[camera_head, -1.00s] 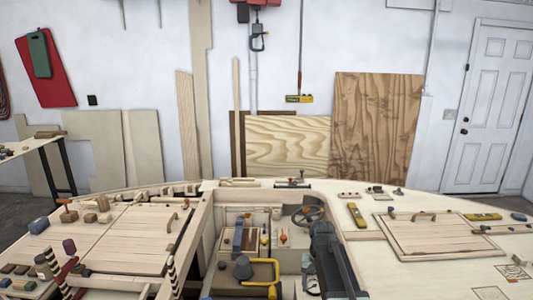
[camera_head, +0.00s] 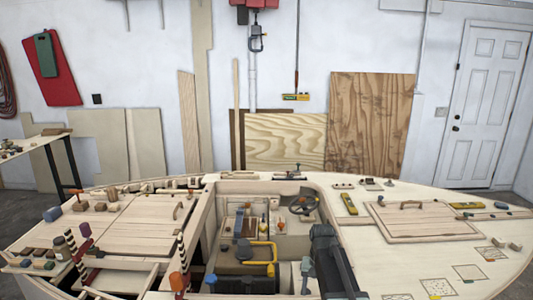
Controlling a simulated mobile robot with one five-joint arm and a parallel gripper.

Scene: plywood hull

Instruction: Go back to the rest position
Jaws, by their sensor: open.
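My arm (camera_head: 335,265) reaches up from the bottom edge, right of centre, as a dark grey and black shape. My gripper (camera_head: 322,234) is at its far dark end, in front of the cockpit's right side. It is open, with nothing seen in it. The fingers are small and dark against the arm, so their outline is hard to make out. The end appears near the right inner wall of the cockpit; I cannot tell whether it touches anything.
The plywood hull (camera_head: 381,260) fills the lower view. Its open cockpit holds a steering wheel (camera_head: 303,204) and a yellow handle (camera_head: 262,245). A hatch panel (camera_head: 425,225) lies on the right deck. Striped posts (camera_head: 181,250) and several small blocks stand at left. Panels lean on the back wall.

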